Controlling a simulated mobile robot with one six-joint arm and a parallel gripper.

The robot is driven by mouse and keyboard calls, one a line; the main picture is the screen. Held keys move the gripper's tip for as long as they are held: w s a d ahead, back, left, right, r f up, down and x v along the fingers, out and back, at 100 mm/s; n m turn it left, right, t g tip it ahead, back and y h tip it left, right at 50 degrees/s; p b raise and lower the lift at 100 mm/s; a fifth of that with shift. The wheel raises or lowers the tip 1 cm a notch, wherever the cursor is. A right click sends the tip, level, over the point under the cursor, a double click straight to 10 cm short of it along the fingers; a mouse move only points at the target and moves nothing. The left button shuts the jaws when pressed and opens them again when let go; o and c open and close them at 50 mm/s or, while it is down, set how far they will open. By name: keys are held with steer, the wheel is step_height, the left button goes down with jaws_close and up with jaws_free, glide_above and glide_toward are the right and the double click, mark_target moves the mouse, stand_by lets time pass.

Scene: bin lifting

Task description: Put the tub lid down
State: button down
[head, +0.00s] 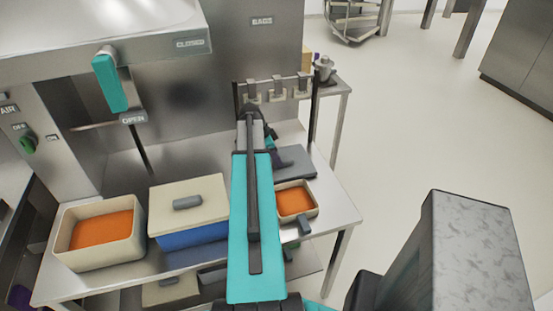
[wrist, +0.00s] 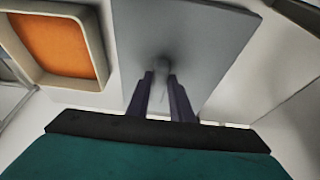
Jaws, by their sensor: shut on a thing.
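The tub lid is a flat grey panel (head: 297,163) on the far right part of the steel table. It fills the middle of the wrist view (wrist: 205,35), with a small grey knob (wrist: 162,64) on top. My gripper (wrist: 160,85) is shut on this knob, one dark finger on each side. In the head view my gripper (head: 277,158) is partly hidden behind my arm. The lid lies flat, at or just above the table; I cannot tell if it touches. An open cream tub (head: 297,201) with orange contents stands just in front; its rim shows in the wrist view (wrist: 97,45).
A larger cream tub (head: 137,255) with orange contents stands at the left. A blue bin (head: 190,238) with a cream lid (head: 188,194) is beside it. A rack with hanging clips (head: 278,90) stands behind the lid. The table's right edge (head: 340,190) is close.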

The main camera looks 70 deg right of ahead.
steer(key=shift+f, duration=0.3)
steer(key=shift+f, duration=0.1)
steer(key=c, duration=1.6)
jaws_free()
steer(key=shift+o, duration=0.2)
steer(key=shift+r, duration=0.25)
steer(key=b+v, duration=0.3)
steer(key=v, duration=0.8)
steer(key=shift+w+r, duration=0.2)
steer(key=shift+r, duration=0.1)
steer(key=shift+a, duration=0.15)
